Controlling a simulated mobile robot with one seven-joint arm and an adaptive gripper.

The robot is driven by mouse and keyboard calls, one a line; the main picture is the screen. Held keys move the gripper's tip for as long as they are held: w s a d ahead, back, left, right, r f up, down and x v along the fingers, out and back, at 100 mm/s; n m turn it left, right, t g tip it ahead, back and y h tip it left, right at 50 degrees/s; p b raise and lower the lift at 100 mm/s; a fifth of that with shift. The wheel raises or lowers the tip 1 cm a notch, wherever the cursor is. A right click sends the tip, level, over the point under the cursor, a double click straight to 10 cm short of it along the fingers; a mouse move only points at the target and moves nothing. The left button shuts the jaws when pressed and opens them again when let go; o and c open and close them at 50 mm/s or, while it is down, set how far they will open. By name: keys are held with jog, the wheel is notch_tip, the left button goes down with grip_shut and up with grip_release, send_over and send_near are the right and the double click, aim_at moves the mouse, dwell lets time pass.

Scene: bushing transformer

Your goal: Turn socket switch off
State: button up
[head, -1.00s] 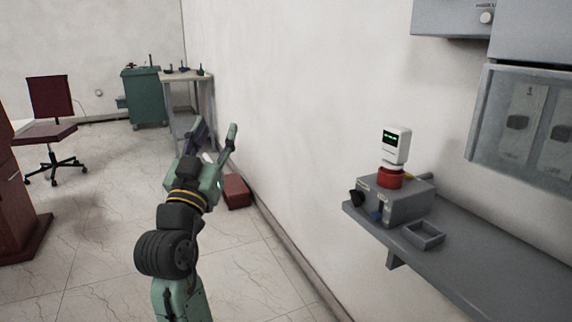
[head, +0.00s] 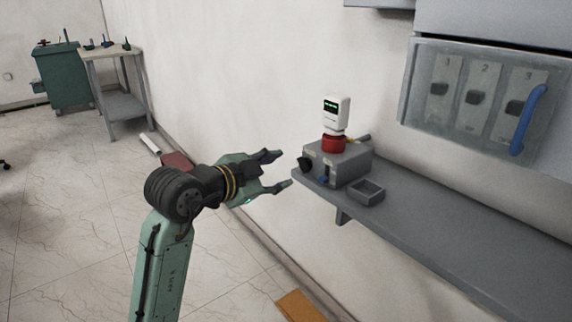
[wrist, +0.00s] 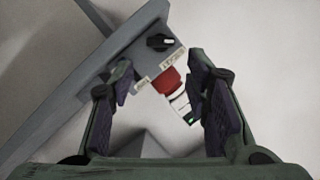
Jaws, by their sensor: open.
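A grey socket box (head: 345,163) sits on the left end of the grey wall shelf. A black knob (head: 305,164) and a small blue part show on its front. A red plug base (head: 333,145) with a white device with a green display (head: 337,113) stands on top. My gripper (head: 284,170) is open and empty, just left of the box and apart from it. In the wrist view the black knob (wrist: 160,42) and the red base (wrist: 167,80) show beyond the spread fingers (wrist: 160,88); the view is tilted.
The shelf (head: 450,212) runs right along the wall; a small grey tray (head: 367,191) lies on it by the box. Above hangs a cabinet with numbered switches (head: 475,97) and a blue handle (head: 528,120). A green cabinet (head: 62,76) and a table (head: 110,55) stand far left.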

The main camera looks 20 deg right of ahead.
aim_at(302, 165)
jog(key=p+x, duration=0.1)
jog(key=x, duration=0.8)
jog(key=shift+c, duration=0.3)
jog(key=shift+p, duration=0.35)
jog(key=c, duration=0.8)
